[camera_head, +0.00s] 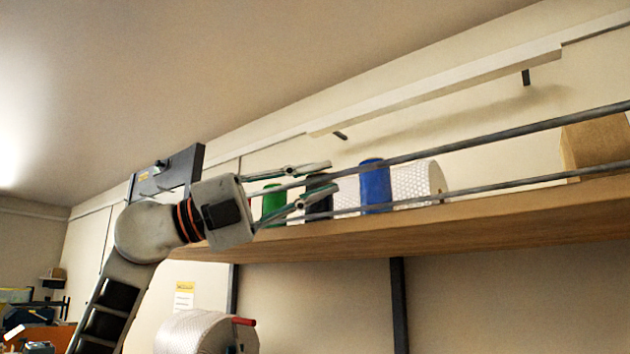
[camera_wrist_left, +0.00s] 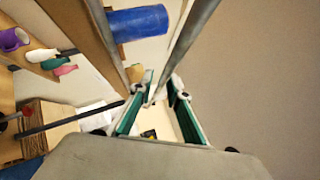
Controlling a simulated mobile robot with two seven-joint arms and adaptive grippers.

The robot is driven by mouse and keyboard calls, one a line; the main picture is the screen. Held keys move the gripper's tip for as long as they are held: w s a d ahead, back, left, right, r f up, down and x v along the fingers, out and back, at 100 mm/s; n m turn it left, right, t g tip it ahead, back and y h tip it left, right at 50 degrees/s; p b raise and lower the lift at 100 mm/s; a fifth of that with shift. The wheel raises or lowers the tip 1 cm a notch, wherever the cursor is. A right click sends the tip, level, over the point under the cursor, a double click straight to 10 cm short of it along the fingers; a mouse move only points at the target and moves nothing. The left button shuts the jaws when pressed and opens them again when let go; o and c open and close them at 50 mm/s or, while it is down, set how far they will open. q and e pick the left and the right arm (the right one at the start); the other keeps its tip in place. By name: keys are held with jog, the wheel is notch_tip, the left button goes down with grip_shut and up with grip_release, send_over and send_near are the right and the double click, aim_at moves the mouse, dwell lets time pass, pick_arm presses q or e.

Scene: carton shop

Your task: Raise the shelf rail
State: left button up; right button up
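The shelf rail (camera_head: 470,146) is a grey bar running along the front of the wooden shelf (camera_head: 480,225), above a lower parallel bar (camera_head: 500,184). It also shows in the left wrist view (camera_wrist_left: 188,45). My left gripper (camera_head: 331,174) is at the left part of the rail, its fingers spread. In the left wrist view the gripper (camera_wrist_left: 162,84) has green-padded fingers apart, with the rail passing between them. I cannot tell whether either finger touches the rail. My right gripper is in neither view.
On the shelf stand a green roll (camera_head: 273,204), a black roll (camera_head: 319,195), a blue roll (camera_head: 375,187), a bubble-wrap roll (camera_head: 418,180) and a cardboard box (camera_head: 596,143). A white ledge (camera_head: 440,85) runs along the wall above. A large white roll (camera_head: 195,333) is below.

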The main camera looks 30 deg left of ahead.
pick_arm(q)
jog(key=v, duration=1.2)
dwell(0.3)
dwell(0.4)
